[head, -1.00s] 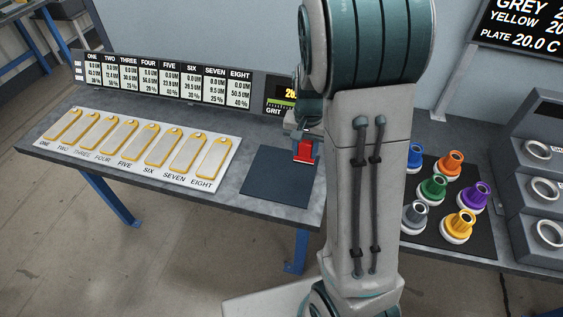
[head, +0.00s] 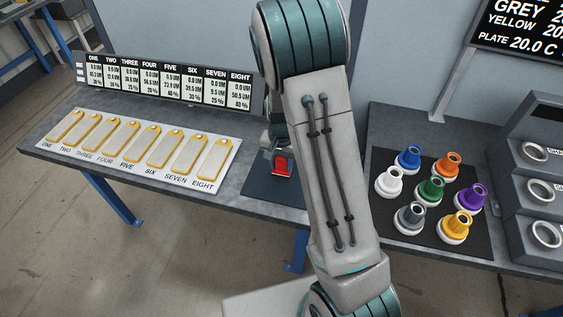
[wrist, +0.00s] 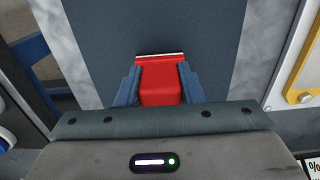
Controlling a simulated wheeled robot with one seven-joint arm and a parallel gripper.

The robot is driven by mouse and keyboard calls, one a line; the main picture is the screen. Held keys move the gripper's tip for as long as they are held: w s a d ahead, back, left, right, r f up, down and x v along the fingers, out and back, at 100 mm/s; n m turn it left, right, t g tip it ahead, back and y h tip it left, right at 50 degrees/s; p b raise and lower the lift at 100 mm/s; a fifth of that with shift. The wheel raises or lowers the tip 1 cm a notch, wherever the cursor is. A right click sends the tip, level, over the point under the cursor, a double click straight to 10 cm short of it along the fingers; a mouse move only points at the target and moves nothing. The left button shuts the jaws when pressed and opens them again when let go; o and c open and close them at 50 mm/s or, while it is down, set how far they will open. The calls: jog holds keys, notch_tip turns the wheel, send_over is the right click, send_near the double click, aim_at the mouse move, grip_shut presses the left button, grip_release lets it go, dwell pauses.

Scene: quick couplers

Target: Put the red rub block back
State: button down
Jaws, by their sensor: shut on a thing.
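The red rub block (head: 283,166) shows in the head view at the dark blue-grey mat (head: 262,188), low by the mat's surface. In the wrist view the red block (wrist: 162,82) sits between the two blue fingers of my gripper (wrist: 160,84), which are shut on its sides. A thin pale strip edges the block's far end. The mat (wrist: 150,28) fills the view beyond the block. I cannot tell whether the block touches the mat. My arm hides the right part of the mat in the head view.
A white board (head: 66,151) with several yellow-edged plates lies left of the mat, below a row of displays (head: 160,80). Right of my arm, a black mat (head: 386,222) holds several coloured couplers. A grey rack (head: 535,190) with rings stands at the far right.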

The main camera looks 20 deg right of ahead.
aim_at(284, 159)
jog(key=shift+f, duration=0.1)
jog(key=shift+f, duration=0.15)
jog(key=c, duration=1)
grip_release()
jog(key=shift+o, duration=0.2)
notch_tip(284, 159, up, 13)
jog(key=b, duration=0.1)
jog(key=s+r+n+t, duration=0.1)
jog(key=s+r+n, duration=0.2)
jog(key=s, duration=0.7)
jog(key=s+r+n+t, duration=0.2)
jog(key=s+r+n, duration=0.1)
jog(key=s, duration=0.7)
jog(key=shift+v, duration=0.8)
